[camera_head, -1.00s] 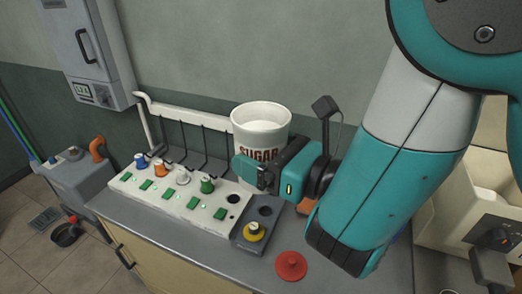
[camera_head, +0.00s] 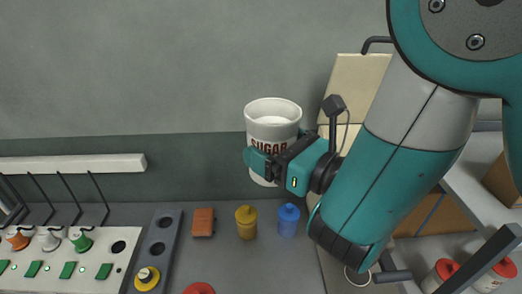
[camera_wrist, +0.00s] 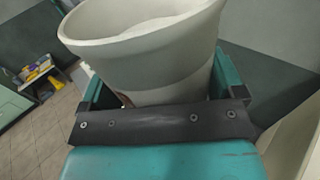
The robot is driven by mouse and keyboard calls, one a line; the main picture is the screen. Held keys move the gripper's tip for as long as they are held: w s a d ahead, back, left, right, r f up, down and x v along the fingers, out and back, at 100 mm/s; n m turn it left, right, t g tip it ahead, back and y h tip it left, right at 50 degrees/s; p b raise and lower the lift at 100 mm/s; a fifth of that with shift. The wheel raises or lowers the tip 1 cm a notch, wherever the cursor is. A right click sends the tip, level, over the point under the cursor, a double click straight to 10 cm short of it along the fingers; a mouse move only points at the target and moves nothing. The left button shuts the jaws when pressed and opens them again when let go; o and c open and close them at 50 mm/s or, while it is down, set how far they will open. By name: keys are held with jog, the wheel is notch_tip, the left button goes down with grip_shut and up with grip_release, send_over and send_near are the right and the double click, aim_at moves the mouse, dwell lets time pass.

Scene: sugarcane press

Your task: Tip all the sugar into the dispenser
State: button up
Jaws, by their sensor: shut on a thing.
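A white tub marked SUGAR (camera_head: 273,118) is upright in my gripper (camera_head: 262,166), raised above the grey worktop. My gripper is shut around its lower half. In the wrist view the tub (camera_wrist: 150,48) stands between the two teal fingers, with pale sugar visible inside below the rim. I cannot tell for sure which thing is the dispenser. A beige upright housing (camera_head: 357,82) stands behind my arm at the right, and my arm hides much of it.
A white panel (camera_head: 62,243) with coloured knobs and green buttons is at the lower left. An orange block (camera_head: 203,221), a yellow bottle (camera_head: 246,221) and a blue bottle (camera_head: 288,219) stand below the tub. Red-topped canisters (camera_head: 440,273) sit at the lower right.

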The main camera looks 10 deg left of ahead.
jog(key=w+d+m+t+h, duration=0.2)
jog(key=w+d+m, duration=0.2)
jog(key=w+d+m+t+h+p, duration=0.1)
jog(key=w+d+m+t+h, duration=0.1)
jog(key=w+d+m+h, duration=0.1)
jog(key=w+d+f+m+t+h, duration=0.1)
jog(key=w+d+m+t+h, duration=0.1)
jog(key=w+d+m, duration=0.3)
jog(key=shift+w+d+m+t, duration=0.3)
jog(key=shift+w+d+m, duration=0.1)
jog(key=shift+w+d, duration=0.1)
jog(key=shift+s+a+f, duration=0.1)
jog(key=shift+a+f, duration=0.05)
jog(key=shift+f, duration=0.15)
jog(key=shift+s+a+f+m, duration=0.1)
jog(key=shift+m, duration=1.3)
jog(key=shift+m, duration=0.4)
